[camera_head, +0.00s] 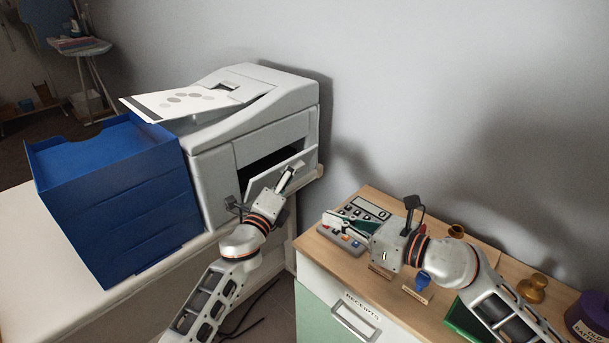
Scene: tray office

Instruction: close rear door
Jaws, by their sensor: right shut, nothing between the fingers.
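The grey-white printer (213,172) stands on the white table. On its side facing me, a door flap (262,183) hangs partly open, tilted outward below a dark opening. My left gripper (291,174) is at the right part of this flap and hides some of it. I cannot tell whether it touches the flap, or whether its fingers are open or shut. My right gripper (331,219) is shut and empty, above the wooden top to the right of the printer.
Blue stacked trays (118,205) stand left of the printer, and a printed sheet (183,101) lies on top of it. The wooden cabinet top (318,243) holds a calculator (370,209), brass pieces (533,288) and a purple container (590,318). A gap separates table and cabinet.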

